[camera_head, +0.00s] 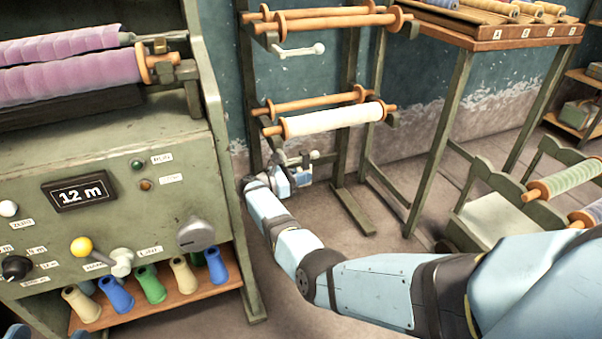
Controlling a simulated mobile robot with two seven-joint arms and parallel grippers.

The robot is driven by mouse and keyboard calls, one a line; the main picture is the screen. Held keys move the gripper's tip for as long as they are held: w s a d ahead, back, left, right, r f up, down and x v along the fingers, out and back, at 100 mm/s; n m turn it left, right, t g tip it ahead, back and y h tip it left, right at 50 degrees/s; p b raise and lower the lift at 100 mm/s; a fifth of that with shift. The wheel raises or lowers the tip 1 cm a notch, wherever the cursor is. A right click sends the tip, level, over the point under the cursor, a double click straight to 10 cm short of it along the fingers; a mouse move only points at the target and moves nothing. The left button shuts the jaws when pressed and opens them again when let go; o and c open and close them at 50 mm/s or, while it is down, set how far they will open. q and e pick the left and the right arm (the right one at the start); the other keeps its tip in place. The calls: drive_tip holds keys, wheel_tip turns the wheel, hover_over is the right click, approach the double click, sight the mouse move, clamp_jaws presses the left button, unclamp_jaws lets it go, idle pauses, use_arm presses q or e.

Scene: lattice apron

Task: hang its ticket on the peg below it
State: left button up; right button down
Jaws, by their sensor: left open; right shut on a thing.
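A roll of cream cloth (335,119) on a wooden roller lies across the lower arms of the green rack. A pale peg with a round knob (314,155) shows just below it. My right gripper (304,172) is at this peg, under the left part of the roll. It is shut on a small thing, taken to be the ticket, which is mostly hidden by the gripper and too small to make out. Whether it touches the peg, I cannot tell. My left gripper is not in view.
Another pale peg (298,50) sits under the upper empty rollers (330,22). A green machine (120,190) reading "12 m" stands at left, with several cones on its shelf (165,304). A table (500,40) and a chair-like stand (500,220) are at right.

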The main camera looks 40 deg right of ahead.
drive_tip(key=shift+f, duration=0.15)
drive_tip(key=c, duration=1.1)
unclamp_jaws()
drive_tip(key=shift+d, duration=0.1)
